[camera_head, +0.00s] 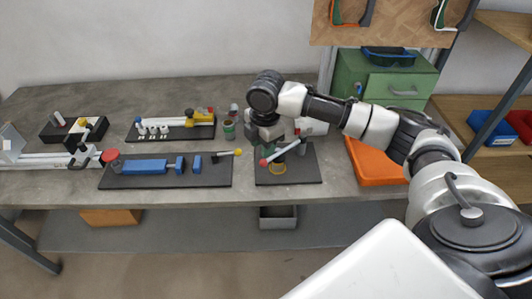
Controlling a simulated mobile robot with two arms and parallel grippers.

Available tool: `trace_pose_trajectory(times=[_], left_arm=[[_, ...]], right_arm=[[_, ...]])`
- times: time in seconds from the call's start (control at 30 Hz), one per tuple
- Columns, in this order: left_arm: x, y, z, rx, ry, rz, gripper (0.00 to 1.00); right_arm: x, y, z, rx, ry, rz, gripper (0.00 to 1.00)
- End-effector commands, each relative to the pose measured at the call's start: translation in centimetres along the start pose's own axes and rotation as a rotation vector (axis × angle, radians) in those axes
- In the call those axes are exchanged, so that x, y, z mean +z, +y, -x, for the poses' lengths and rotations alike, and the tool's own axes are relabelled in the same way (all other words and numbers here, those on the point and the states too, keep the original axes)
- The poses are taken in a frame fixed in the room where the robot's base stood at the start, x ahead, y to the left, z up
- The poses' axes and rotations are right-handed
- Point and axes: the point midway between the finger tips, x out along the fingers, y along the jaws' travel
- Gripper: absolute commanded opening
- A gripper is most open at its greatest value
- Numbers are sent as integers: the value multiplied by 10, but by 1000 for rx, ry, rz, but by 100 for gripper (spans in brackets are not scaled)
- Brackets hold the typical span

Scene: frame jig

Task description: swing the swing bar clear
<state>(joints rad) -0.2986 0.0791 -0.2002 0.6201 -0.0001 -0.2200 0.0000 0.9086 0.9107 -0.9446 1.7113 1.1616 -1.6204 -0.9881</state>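A short grey bar with a red knob (280,152) slants over the dark base plate (305,172) right of the middle of the bench. It looks like the swing bar. A yellow ring lies on the plate just below it. My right gripper (272,146) points down just behind the bar, close to its knob end. Its fingers are partly hidden and small, so I cannot tell whether they touch the bar or how far apart they are. My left gripper is not in view.
An orange tray (375,165) and green cabinet (385,75) are at the right.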

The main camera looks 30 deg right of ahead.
Motion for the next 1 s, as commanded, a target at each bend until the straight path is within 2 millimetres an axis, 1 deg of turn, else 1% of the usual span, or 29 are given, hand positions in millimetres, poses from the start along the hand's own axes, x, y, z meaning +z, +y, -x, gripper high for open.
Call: trace_pose_trajectory(times=[0.03, 0.1, 0.2, 0.27, 0.37, 0.7, 0.8, 0.9, 1.0], left_arm=[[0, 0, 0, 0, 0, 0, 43], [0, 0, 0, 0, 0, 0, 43], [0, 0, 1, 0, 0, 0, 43], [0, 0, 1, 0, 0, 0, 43], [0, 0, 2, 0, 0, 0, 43], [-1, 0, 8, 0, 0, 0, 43], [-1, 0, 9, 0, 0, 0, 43], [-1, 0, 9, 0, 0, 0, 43], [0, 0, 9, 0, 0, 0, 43]], right_arm=[[15, 4, 15, -4, -11, 6, 37], [27, 6, 27, -16, -13, 18, 37], [36, 6, 35, -24, -11, 26, 37], [37, 6, 34, -28, -10, 28, 37], [37, 6, 24, -29, -8, 28, 37], [37, 4, -40, -28, -9, 28, 37], [38, 4, -54, -28, -10, 27, 37], [37, 4, -64, -25, -10, 27, 37], [37, 4, -69, -25, -10, 27, 37]])
